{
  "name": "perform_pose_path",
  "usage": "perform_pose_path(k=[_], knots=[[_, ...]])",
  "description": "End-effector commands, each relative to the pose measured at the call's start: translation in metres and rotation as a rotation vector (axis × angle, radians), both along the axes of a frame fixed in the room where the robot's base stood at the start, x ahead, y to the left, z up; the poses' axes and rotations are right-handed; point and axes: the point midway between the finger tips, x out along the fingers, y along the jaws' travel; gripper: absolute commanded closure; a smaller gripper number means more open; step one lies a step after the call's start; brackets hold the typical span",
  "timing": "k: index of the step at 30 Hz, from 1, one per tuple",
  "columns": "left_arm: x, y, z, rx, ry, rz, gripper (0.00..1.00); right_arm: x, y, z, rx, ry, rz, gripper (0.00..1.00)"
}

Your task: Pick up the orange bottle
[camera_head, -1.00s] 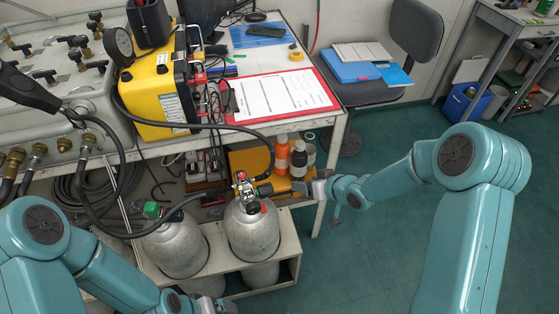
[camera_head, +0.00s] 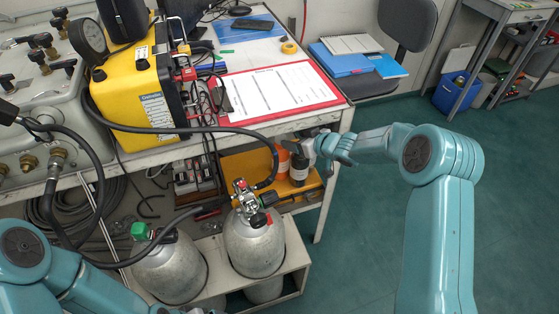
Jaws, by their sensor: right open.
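The orange bottle (camera_head: 283,159) stands on the yellow-orange shelf under the bench, in the middle of the head view. A dark bottle (camera_head: 298,168) stands just right of it and partly covers it. My right gripper (camera_head: 301,146) reaches in from the right at the height of the bottle tops, over the dark bottle and beside the orange one. It is open; whether it touches either bottle cannot be told. The bottle tops are partly hidden by the gripper. My left arm shows at the lower left, but its gripper is not clearly in view.
Two grey cylinders (camera_head: 254,247) with valves and a black hose stand in front of the shelf. The bench (camera_head: 349,111) edge lies just above my right gripper, with a red clipboard (camera_head: 331,103) on it.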

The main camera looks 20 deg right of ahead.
Motion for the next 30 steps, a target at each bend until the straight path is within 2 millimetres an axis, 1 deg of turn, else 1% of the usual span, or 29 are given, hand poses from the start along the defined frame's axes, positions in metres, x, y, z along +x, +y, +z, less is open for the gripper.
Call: perform_pose_path(k=[5, 9, 13, 16, 22, 23, 24, 26, 27, 28, 29, 30], knots=[[0.0, 0.0, -0.002, 0.0, 0.0, 0.0, 0.06, 0.011, 0.008, -0.008, 0.0, -0.001, 0.001, 0.32], [0.0, 0.0, -0.007, 0.0, 0.0, 0.0, 0.06, 0.027, 0.019, -0.025, -0.001, 0.0, 0.003, 0.32], [0.0, 0.0, -0.005, 0.0, 0.0, 0.0, 0.06, 0.041, 0.025, -0.031, 0.0, -0.002, 0.001, 0.32], [0.0, 0.0, -0.005, 0.0, 0.0, 0.0, 0.06, 0.046, 0.027, -0.033, 0.0, -0.001, 0.0, 0.32], [0.0, 0.0, -0.005, 0.0, 0.0, 0.0, 0.06, 0.046, 0.027, -0.033, 0.0, -0.001, 0.0, 0.32], [0.0, 0.0, -0.005, 0.0, 0.0, 0.0, 0.06, 0.046, 0.027, -0.033, 0.0, -0.001, 0.0, 0.42], [0.0, 0.0, -0.005, 0.0, 0.0, 0.0, 0.06, 0.046, 0.027, -0.033, 0.0, -0.001, 0.0, 0.55], [0.0, 0.0, -0.005, 0.0, 0.0, 0.0, 0.06, 0.046, 0.027, -0.033, 0.0, -0.001, 0.0, 0.75], [0.0, 0.0, -0.005, 0.0, 0.0, 0.0, 0.06, 0.046, 0.027, -0.033, 0.0, -0.001, 0.0, 0.88], [0.0, 0.0, -0.005, 0.0, 0.0, 0.0, 0.06, 0.046, 0.027, -0.033, 0.0, -0.001, 0.0, 0.97], [0.0, 0.0, -0.005, 0.0, 0.0, 0.0, 0.06, 0.046, 0.027, -0.033, 0.0, -0.001, 0.0, 1.0], [0.0, 0.0, -0.005, 0.0, 0.0, 0.0, 0.06, 0.046, 0.027, -0.033, 0.0, -0.001, 0.0, 1.0]])
